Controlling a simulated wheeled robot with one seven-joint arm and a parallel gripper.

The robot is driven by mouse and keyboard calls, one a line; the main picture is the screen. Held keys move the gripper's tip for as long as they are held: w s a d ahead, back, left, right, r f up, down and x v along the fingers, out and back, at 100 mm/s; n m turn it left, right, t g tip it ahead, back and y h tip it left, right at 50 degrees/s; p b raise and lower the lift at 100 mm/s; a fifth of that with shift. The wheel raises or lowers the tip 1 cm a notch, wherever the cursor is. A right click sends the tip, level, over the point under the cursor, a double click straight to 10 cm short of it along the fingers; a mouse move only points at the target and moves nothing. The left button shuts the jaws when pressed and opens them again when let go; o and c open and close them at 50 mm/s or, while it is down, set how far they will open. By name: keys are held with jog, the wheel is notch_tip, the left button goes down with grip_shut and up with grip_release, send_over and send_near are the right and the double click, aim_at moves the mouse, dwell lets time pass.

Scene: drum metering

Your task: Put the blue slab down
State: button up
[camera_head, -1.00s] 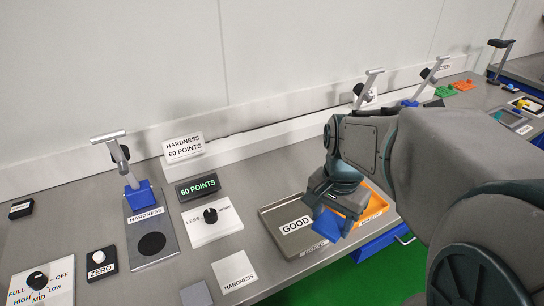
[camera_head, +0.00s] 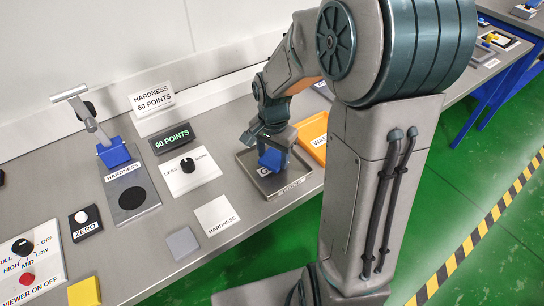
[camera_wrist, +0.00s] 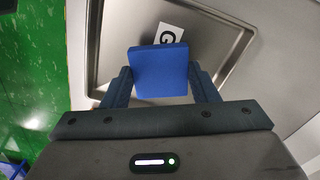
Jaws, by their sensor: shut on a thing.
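The blue slab (camera_wrist: 160,72) is held between the two fingers of my gripper (camera_wrist: 161,84) in the wrist view. My gripper is shut on it. In the head view the slab (camera_head: 270,160) hangs below my gripper (camera_head: 268,148), over the grey GOOD tray (camera_head: 252,183). In the wrist view the tray (camera_wrist: 215,25) lies beyond the slab, and the slab covers most of its label, leaving a "G" visible. I cannot tell whether the slab touches the tray floor.
The orange WASTE tray (camera_head: 313,128) is right of the grey tray, partly behind my arm. A hardness tester (camera_head: 112,152), a LESS/MORE dial (camera_head: 188,166), a white HARDNESS card (camera_head: 216,215) and a grey square (camera_head: 182,243) stand to the left. A yellow block (camera_head: 84,291) is at the front left.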

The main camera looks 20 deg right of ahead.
jog(key=shift+f, duration=0.8)
jog(key=shift+f, duration=0.2)
jog(key=o, duration=1.1)
jog(key=shift+r, duration=0.1)
